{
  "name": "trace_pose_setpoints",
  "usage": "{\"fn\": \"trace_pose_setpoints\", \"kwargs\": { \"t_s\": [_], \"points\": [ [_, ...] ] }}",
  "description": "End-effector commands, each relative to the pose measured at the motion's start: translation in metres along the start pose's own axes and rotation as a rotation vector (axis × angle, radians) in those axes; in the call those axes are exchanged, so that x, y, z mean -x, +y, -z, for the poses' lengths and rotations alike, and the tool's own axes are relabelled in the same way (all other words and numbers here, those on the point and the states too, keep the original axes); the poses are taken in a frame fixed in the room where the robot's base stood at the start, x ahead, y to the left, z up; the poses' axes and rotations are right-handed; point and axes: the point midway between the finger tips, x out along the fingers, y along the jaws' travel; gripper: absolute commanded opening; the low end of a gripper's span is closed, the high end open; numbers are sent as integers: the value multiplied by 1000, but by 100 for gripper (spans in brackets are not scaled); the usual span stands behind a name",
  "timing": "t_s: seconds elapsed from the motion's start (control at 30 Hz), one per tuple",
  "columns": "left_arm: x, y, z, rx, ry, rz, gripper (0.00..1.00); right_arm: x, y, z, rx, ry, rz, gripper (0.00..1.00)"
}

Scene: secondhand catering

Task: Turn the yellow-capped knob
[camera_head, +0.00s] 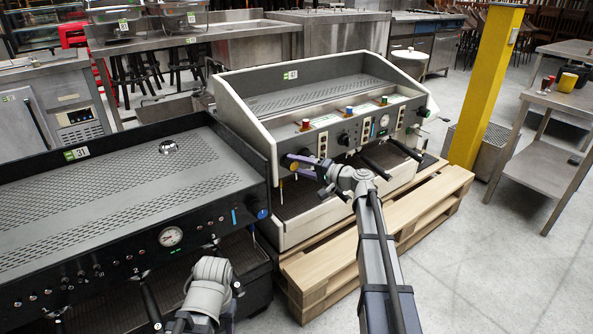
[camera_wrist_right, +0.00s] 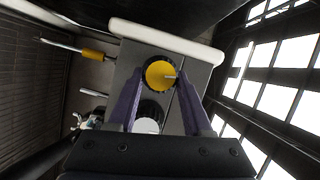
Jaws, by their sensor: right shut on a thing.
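The yellow-capped knob (camera_wrist_right: 160,74) is a round black knob with a yellow face, on a grey panel in the right wrist view. My right gripper (camera_wrist_right: 160,80) has its two purple fingers on either side of the knob and is shut on it. In the head view my right gripper (camera_head: 301,161) reaches the left end of the white-sided espresso machine's (camera_head: 330,120) front panel. The yellow cap cannot be made out there. Part of my left arm shows low in the head view, but its gripper does not.
A second knob with a pale cap (camera_wrist_right: 147,125) sits close by, partly behind my gripper. A yellow-handled wand (camera_wrist_right: 92,54) is beside the panel. A black machine (camera_head: 100,190) stands at left. The white-sided machine rests on a wooden pallet (camera_head: 425,212), with a yellow post (camera_head: 487,85) at right.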

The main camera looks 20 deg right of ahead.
Motion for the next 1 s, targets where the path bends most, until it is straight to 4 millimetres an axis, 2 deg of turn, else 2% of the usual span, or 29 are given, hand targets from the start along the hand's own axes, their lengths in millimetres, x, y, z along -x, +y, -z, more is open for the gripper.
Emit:
{"fn": "trace_pose_setpoints", "kwargs": {
  "t_s": [0.03,0.3,0.97,1.0],
  "points": [
    [-6,1,0,-1,0,-1,50,0,4,-1,-26,-1,9,0],
    [-16,2,1,-3,1,-2,50,0,4,-1,-142,-1,56,0],
    [-19,2,1,-1,1,-2,50,0,2,-1,-194,0,78,0],
    [-19,2,1,-1,1,-2,50,0,2,-1,-194,0,78,51]
  ]
}}
